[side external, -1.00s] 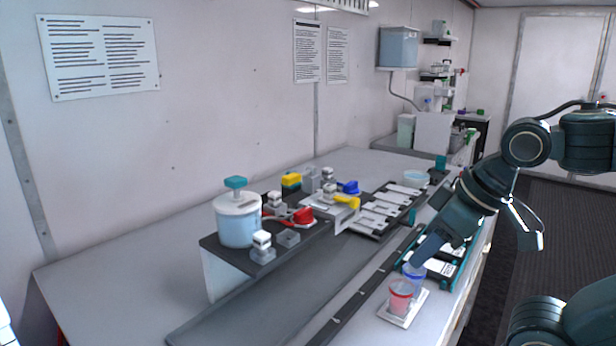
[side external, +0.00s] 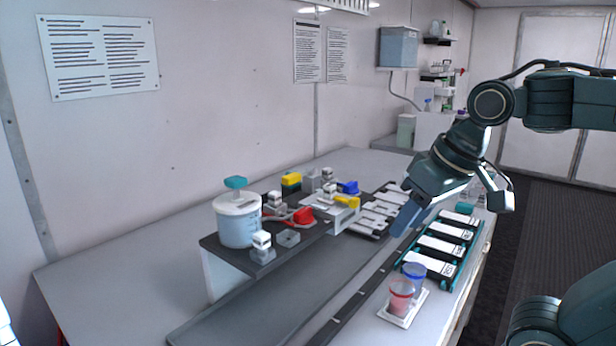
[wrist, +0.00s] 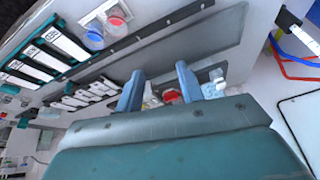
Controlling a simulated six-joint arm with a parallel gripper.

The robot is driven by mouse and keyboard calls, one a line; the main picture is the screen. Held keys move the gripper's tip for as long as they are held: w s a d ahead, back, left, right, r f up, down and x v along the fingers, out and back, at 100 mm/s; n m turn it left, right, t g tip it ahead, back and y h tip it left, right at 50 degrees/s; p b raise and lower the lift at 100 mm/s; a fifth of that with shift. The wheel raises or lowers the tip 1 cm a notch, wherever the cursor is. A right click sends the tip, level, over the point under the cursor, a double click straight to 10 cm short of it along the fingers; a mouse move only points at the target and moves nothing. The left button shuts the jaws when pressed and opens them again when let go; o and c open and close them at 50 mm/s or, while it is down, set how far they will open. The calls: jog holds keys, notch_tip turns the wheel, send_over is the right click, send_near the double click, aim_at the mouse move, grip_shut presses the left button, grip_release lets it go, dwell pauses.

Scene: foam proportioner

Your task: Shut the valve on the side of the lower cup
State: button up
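A white pot of pale blue liquid with a teal top (side external: 238,220) stands on the raised dark platform. A red handle-like part (side external: 302,215) sits right of it, with a yellow one (side external: 347,202) and a blue one (side external: 349,187) farther back. A red cup (side external: 401,297) and a blue cup (side external: 413,275) stand together at the front right. I cannot tell which is the lower cup or which part is its valve. My gripper (side external: 402,222) hangs above the dark strip, apart from everything. In the wrist view its two fingers (wrist: 160,84) are spread and empty; the red part (wrist: 171,95) shows between them.
The cups stand on a white tray (side external: 386,315). A teal-edged rack of labelled white cartridges (side external: 439,246) lies right of my gripper, and a dark rack with white slots (side external: 380,209) lies left of it. The bench front left (side external: 110,290) is clear.

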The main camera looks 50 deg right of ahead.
jog(key=w+d+r+m+g, duration=0.2)
jog(key=w+r+m, duration=0.5)
jog(key=w, duration=0.5)
jog(key=m+g, duration=0.3)
jog(key=m, duration=0.6)
send_over(303, 210)
jog(key=shift+s+f, duration=0.1)
jog(key=shift+f, duration=0.2)
jog(key=shift+f, duration=6.7)
grip_shut()
